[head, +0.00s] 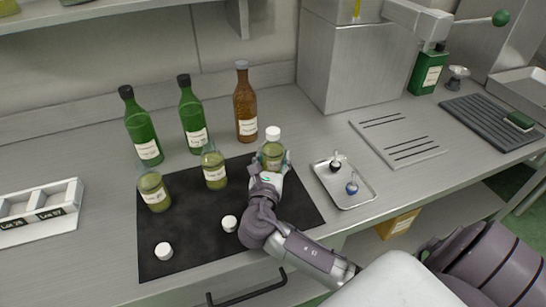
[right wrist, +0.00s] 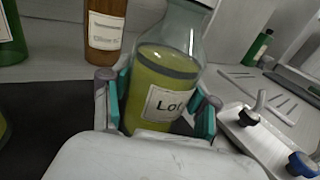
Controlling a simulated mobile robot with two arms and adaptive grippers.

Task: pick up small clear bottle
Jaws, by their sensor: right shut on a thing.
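A small clear bottle (head: 272,153) with yellow-green oil, a pale label and a white cap is at the right back part of the black mat (head: 190,235). My right gripper (head: 270,167) is shut on it, with my arm reaching in from the lower right. In the right wrist view the bottle (right wrist: 165,80) sits between the two teal-padded fingers, its label partly readable and its top cut off. Whether its base touches the mat is hidden. Two similar bottles without caps, one at left (head: 153,191) and one in the middle (head: 214,169), stand on the mat. My left gripper is not in view.
Two green bottles (head: 143,128) and a brown bottle (head: 245,108) stand behind the mat. Loose white caps (head: 229,223) lie on it. A metal tray (head: 345,197) with small items is close at right, a white rack (head: 38,216) at far left.

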